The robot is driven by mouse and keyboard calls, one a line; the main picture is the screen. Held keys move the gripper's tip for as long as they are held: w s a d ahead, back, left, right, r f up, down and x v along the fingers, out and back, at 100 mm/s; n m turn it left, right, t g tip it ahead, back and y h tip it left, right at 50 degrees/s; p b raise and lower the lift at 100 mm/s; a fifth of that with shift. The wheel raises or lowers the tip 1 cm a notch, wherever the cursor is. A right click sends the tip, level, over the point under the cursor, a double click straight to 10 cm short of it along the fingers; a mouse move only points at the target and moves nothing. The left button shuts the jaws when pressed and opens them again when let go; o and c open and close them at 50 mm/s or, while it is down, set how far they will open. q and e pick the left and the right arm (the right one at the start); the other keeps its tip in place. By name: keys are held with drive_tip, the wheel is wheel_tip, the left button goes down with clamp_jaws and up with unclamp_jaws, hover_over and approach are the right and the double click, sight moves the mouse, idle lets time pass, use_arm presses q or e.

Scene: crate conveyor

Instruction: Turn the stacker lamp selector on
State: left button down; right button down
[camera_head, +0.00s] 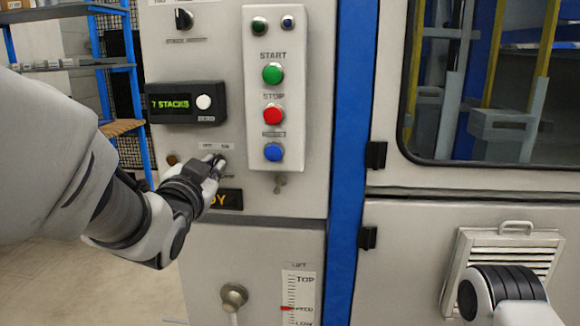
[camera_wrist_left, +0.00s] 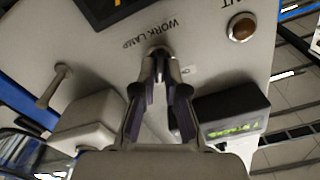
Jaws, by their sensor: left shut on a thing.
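The lamp selector (camera_wrist_left: 160,50) is a small knob on the grey panel, beside the printed words WORK LAMP in the left wrist view. In the head view small OFF and ON labels show above it, and my fingers mostly hide it. My left gripper (camera_head: 215,164) reaches in from the left. It is shut on the selector, and in the left wrist view its fingertips (camera_wrist_left: 160,60) meet at the knob. Which way the selector points is hard to tell. My right gripper is out of view; only part of my right arm shows at the lower right.
A box reading 7 STACKS (camera_head: 172,103) stands out above my left gripper. A button plate with START (camera_head: 273,74), STOP (camera_head: 272,115) and a blue button (camera_head: 274,152) is to its right. A black rotary knob (camera_head: 184,19) is higher up; a lever knob (camera_head: 234,296) is below.

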use_arm(q)
drive_tip(key=shift+r+m, duration=0.15)
drive_tip(key=shift+m, duration=1.05)
drive_tip(key=c, duration=1.4)
unclamp_jaws()
drive_tip(key=shift+c, duration=0.2)
drive_tip(key=shift+o, duration=1.1)
drive_tip(key=shift+w, duration=0.2)
